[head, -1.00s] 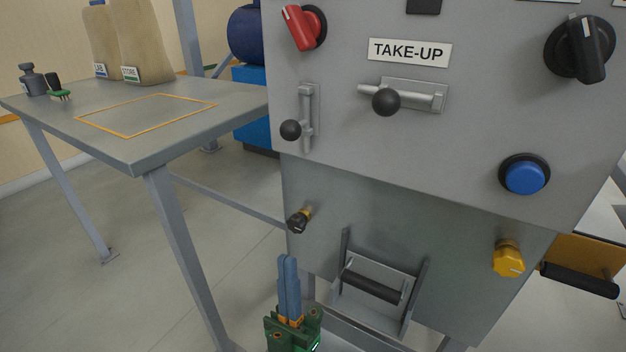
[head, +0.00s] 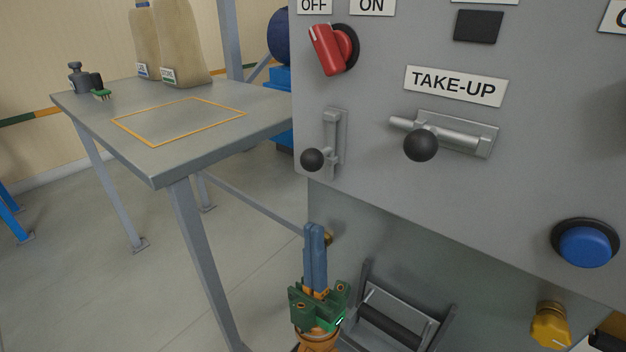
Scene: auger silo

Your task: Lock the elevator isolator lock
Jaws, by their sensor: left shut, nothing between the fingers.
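A red rotary switch (head: 328,50) sits at the panel's upper left, its handle tilted up-left toward the OFF label (head: 314,6); an ON label (head: 372,6) is to the right. Below it is a vertical slide bolt (head: 333,135) with a black ball (head: 312,160) at its lower end. Right of that, under the TAKE-UP label, is a horizontal bolt (head: 455,138) with a black ball (head: 420,145). No label naming the isolator lock is readable. My left gripper (head: 315,228) points up, shut and empty, below the vertical bolt and apart from it. My right gripper is out of view.
A grey table (head: 90,105) with two sacks and an orange-outlined square stands left of the panel (head: 400,60). A blue button (head: 585,246) and yellow knob (head: 550,325) are at right. A framed black bar (head: 390,328) lies right of my gripper. A brass fitting is mostly hidden behind my fingers.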

